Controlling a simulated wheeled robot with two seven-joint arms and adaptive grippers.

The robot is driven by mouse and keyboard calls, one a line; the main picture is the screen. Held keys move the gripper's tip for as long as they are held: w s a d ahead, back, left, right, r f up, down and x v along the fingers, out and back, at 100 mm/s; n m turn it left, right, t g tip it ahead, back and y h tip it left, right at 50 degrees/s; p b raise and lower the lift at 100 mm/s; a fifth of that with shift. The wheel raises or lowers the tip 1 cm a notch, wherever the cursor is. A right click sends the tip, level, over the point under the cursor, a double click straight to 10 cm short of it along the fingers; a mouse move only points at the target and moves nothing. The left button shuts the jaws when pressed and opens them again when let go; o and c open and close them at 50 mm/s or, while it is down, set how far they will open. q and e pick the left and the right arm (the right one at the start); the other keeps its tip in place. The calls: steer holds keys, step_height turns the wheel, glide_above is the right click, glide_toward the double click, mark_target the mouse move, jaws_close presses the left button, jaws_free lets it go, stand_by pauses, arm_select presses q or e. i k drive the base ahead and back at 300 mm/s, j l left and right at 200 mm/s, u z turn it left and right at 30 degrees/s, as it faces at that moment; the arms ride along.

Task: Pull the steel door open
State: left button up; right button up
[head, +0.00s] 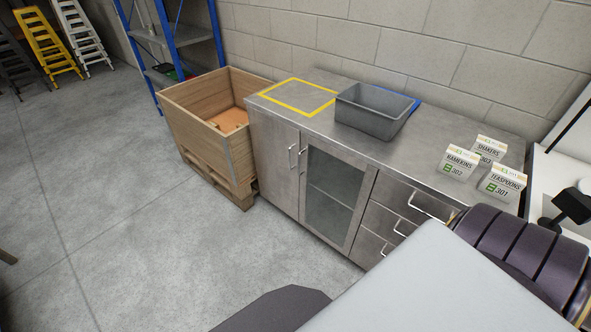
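A steel cabinet (351,148) stands against the block wall in the head view. Its plain steel door (270,152) is at the left end of the front and looks shut. A vertical bar handle (291,157) is near that door's right edge. Just right of it is a glass-paned door (335,190) in a steel frame, also shut, with its own bar handle (302,160). Neither of my grippers shows. Pale and dark parts of my own body fill the lower right and hide the cabinet's lower right end.
A wooden pallet crate (190,125) stands close by the cabinet's left side. On top are a yellow-outlined square (297,97), a grey bin (372,112) and small labelled boxes (459,163). Stepladders (45,45) stand far left. Floor before the steel door is clear.

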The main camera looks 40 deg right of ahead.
mark_target(276, 144)
steer(key=z, duration=0.95)
